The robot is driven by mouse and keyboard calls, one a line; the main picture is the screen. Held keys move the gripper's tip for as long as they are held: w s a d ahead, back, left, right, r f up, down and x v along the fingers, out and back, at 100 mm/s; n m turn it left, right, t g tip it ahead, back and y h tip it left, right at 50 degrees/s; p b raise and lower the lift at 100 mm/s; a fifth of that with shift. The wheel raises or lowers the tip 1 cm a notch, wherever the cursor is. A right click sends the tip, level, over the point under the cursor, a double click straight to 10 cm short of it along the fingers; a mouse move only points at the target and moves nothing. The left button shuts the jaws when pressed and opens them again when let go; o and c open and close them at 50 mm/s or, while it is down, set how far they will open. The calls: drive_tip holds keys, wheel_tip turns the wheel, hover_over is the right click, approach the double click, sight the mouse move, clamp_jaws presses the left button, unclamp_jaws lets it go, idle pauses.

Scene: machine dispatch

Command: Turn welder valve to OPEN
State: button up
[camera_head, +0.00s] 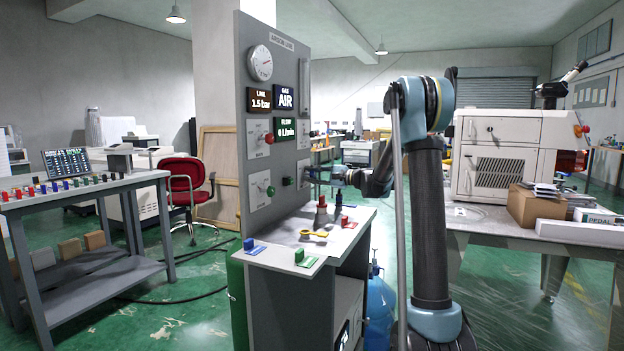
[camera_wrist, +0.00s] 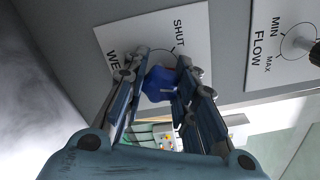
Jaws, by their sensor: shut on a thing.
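The welder valve (camera_wrist: 159,82) is a blue handle on a white plate (camera_wrist: 160,32) in the wrist view. The plate reads SHUT beside the handle and "WE" at its left, with the rest of the lettering hidden by a finger. My gripper (camera_wrist: 163,70) is shut on the blue handle, with one finger on each side. I cannot tell exactly which way the handle points. In the head view my gripper (camera_head: 322,175) reaches the right part of the grey gas panel (camera_head: 244,90); the blue handle is not clear there.
A FLOW knob (camera_wrist: 298,43) sits right of the valve in the wrist view. The panel has a red knob (camera_head: 268,138), a green knob (camera_head: 270,191) and a flow display (camera_head: 289,133) reading 0 L/min. A shelf (camera_head: 287,237) with small items juts out below.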

drive_tip(key=m, duration=0.5)
drive_tip(key=shift+d+f, duration=0.1)
drive_tip(key=shift+f, duration=0.05)
drive_tip(key=shift+m, duration=0.4)
drive_tip(key=o, duration=1.1)
drive_tip(key=v, duration=1.2)
